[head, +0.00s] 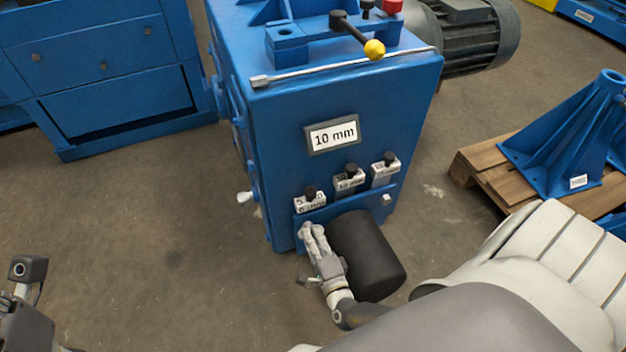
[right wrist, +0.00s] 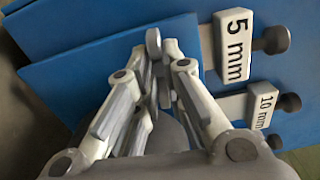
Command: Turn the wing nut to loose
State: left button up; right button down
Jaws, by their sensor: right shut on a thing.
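The grey wing nut (right wrist: 154,42) shows in the right wrist view between my fingertips, in front of the blue plate; only its upper part is clear. My right gripper (head: 306,230) is shut on it at the left end of the blue bar (head: 352,203), low on the front of the blue machine (head: 290,110). In the head view the fingers hide the nut. The right gripper also shows in the right wrist view (right wrist: 156,70). Part of my left gripper (head: 22,290) is at the lower left edge, away from the machine; its fingers are not clear.
Labelled gauge tabs with dark knobs stand above the bar, including 5 mm (head: 310,203) and 10 mm (head: 349,182). A sign (head: 333,135) reads 10 mm. A black cylinder (head: 368,255) is right beside my right gripper. A pallet (head: 480,170) stands right. Floor at left is clear.

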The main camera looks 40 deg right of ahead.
aim_at(306, 207)
jog(key=shift+w+r, duration=0.1)
jog(key=shift+w, duration=0.1)
jog(key=c, duration=1.4)
grip_release()
jog(key=shift+c, duration=0.2)
jog(key=shift+s, duration=0.1)
jog(key=shift+r, duration=0.35)
jog(key=o, duration=1)
jog(key=r, duration=0.7)
jog(key=shift+w+d+r, duration=0.1)
jog(key=shift+w+r, duration=0.3)
jog(key=shift+s+r, duration=0.2)
jog(key=shift+r, duration=0.9)
jog(key=shift+c, duration=1.3)
jog(key=shift+s, duration=0.15)
jog(key=c, duration=0.5)
jog(key=shift+f, duration=0.25)
jog(key=shift+c, duration=1.2)
